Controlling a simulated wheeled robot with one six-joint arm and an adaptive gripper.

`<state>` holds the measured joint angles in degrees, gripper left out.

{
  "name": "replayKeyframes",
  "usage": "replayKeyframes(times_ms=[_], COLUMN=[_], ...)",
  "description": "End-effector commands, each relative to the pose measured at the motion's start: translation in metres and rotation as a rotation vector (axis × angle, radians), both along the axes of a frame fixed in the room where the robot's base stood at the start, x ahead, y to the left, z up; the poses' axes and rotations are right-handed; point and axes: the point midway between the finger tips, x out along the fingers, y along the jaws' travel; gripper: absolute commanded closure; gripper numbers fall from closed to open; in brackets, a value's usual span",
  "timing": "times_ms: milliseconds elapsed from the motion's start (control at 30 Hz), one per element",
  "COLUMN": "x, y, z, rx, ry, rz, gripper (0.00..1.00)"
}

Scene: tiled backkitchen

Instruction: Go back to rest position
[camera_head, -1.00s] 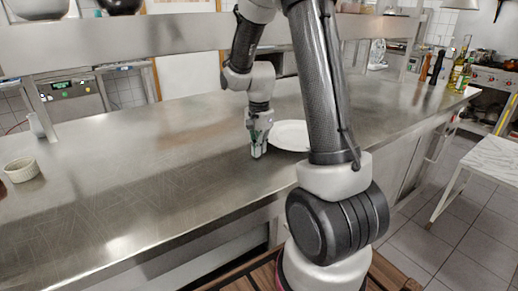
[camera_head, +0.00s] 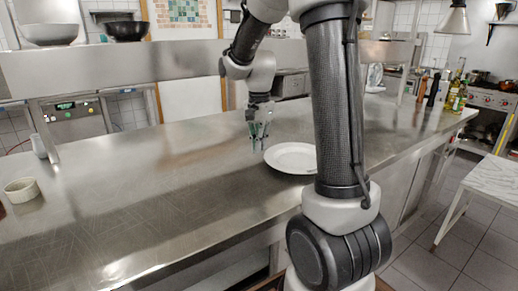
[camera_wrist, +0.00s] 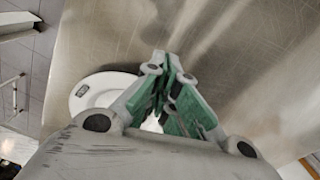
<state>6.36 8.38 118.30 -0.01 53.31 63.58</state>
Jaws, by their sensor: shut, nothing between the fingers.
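My gripper (camera_head: 260,139) hangs above the steel counter (camera_head: 150,185), left of the white plate (camera_head: 292,158), pointing down. In the wrist view the gripper (camera_wrist: 168,62) has its green-padded fingers drawn together with nothing between them. The plate (camera_wrist: 92,92) shows there behind and to the left of the fingers, partly hidden by them. In the head view my arm covers the plate's right edge.
A small white ramekin (camera_head: 22,190) stands at the counter's left. Bottles (camera_head: 457,92) and a pepper mill (camera_head: 434,90) stand at the far right. A steel shelf (camera_head: 130,65) with bowls runs along the back. The counter's middle is clear.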

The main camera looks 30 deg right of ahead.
Motion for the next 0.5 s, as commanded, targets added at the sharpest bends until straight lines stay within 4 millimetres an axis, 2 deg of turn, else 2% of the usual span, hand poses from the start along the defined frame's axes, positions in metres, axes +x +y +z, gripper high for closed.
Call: replayKeyframes(times_ms=[367,500], x=[0.0001,-0.0002], y=[0.0000,0.0000], z=[-0.0004,-0.0004], rx=[0.000,0.001], ry=[0.000,0.001], rz=[0.002,0.084], gripper=[1.00,1.00])
